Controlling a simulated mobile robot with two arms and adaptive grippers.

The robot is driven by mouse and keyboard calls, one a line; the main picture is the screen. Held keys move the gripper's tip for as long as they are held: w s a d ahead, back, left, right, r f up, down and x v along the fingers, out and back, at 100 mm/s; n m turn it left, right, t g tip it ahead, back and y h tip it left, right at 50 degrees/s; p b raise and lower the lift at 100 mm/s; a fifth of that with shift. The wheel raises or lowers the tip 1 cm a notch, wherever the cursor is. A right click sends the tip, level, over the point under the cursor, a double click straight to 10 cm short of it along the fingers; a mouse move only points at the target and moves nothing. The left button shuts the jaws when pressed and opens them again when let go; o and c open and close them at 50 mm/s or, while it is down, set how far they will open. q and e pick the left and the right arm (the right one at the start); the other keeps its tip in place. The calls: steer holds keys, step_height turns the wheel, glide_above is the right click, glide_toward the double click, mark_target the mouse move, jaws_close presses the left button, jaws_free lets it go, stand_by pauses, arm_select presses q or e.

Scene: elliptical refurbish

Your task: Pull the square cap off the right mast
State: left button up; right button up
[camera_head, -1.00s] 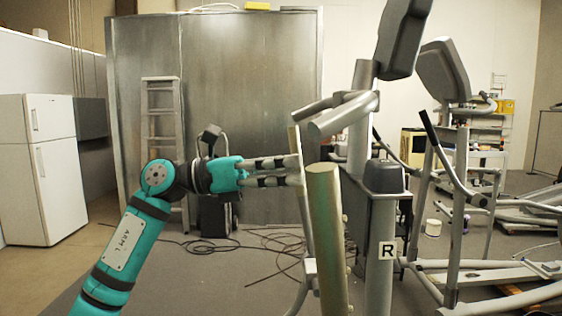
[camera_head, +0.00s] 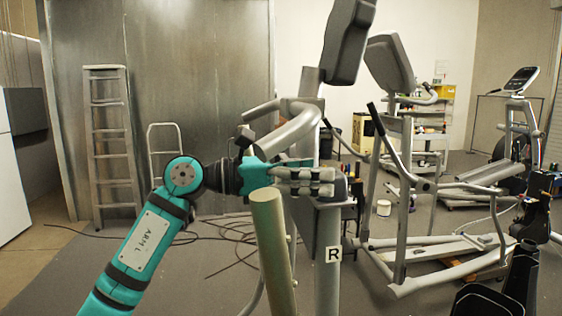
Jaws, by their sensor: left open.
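The right mast (camera_head: 327,280) is a grey upright post with a white "R" label. Its dark grey square cap (camera_head: 341,188) sits on top, partly hidden by my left gripper. My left gripper (camera_head: 333,182) comes in from the left in teal and grey. It is open, with its two fingers level and pointing right, one above the other. The fingers overlap the cap in the picture; I cannot tell whether they touch it. Dark parts at the lower right edge may be my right gripper (camera_head: 520,280), but its fingers cannot be made out.
A thick pale post (camera_head: 271,250) stands in front of my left gripper, close to the wrist. The elliptical's grey handle tube (camera_head: 290,130) and console (camera_head: 348,40) rise above the mast. Another elliptical (camera_head: 405,200) stands to the right. Cables lie on the floor behind.

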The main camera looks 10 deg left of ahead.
arm_select(q)
steer(key=shift+p+x, duration=0.4)
steer(key=shift+x, duration=1.15)
steer(key=c, duration=1.2)
steer(key=o, duration=0.5)
steer(key=c, duration=1.1)
steer(key=shift+r, duration=0.1)
steer(key=shift+r, duration=0.15)
